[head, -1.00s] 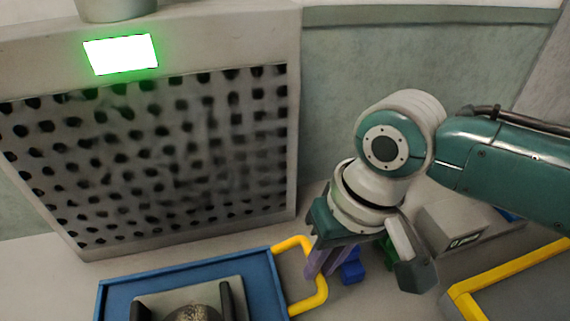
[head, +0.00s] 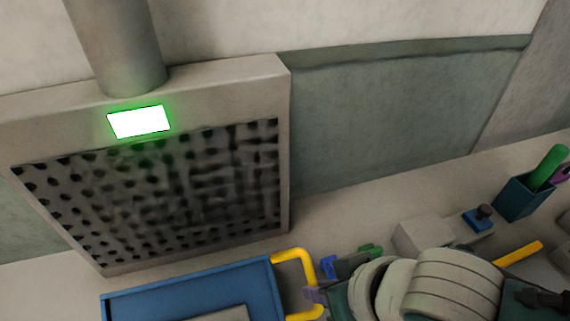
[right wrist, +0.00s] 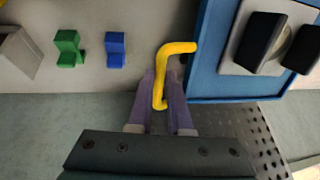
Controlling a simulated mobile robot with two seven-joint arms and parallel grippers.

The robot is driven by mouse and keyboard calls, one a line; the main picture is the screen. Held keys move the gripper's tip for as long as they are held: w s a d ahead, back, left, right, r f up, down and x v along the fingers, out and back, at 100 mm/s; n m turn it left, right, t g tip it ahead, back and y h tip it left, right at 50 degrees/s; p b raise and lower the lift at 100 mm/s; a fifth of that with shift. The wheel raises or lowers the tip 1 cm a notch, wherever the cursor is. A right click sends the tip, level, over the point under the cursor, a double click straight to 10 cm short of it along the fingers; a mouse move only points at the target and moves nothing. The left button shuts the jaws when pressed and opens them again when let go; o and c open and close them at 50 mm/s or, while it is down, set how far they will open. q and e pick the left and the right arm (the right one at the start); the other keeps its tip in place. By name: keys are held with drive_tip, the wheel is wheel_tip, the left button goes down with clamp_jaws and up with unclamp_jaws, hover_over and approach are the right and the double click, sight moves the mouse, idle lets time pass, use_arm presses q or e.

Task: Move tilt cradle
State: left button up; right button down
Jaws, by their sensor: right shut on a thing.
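A blue tray (head: 190,289) with a yellow handle (head: 303,262) is at the bottom of the head view. In the right wrist view, the tray (right wrist: 200,65) carries a grey block (right wrist: 240,57) with two dark uprights and a rounded piece between them, possibly the tilt cradle. My right gripper (right wrist: 162,90) has its purple fingers shut on the yellow handle (right wrist: 175,48). In the head view, my right arm hides most of the right gripper (head: 314,293), and the tray's near part is cut off. My left gripper is not in view.
A perforated grey housing (head: 285,150) with a lit display (head: 139,122) stands behind the tray. Small blue (right wrist: 115,50) and green (right wrist: 68,48) pieces lie beside the handle. A grey box (head: 422,234) and a blue holder (head: 522,197) stand to the right.

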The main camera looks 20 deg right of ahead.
drive_tip(key=shift+s+a+r, duration=0.1)
drive_tip(key=shift+r, duration=0.1)
idle(0.5)
drive_tip(key=c, duration=0.8)
unclamp_jaws()
drive_tip(key=shift+f, duration=0.1)
drive_tip(key=shift+c, duration=0.2)
drive_tip(key=shift+s+r+p, duration=0.3)
drive_tip(key=shift+r+p, duration=0.05)
drive_tip(key=shift+r, duration=0.15)
drive_tip(key=p+v, duration=0.1)
drive_tip(key=v, duration=0.8)
drive_tip(key=shift+p, duration=0.4)
drive_tip(key=shift+f, duration=0.15)
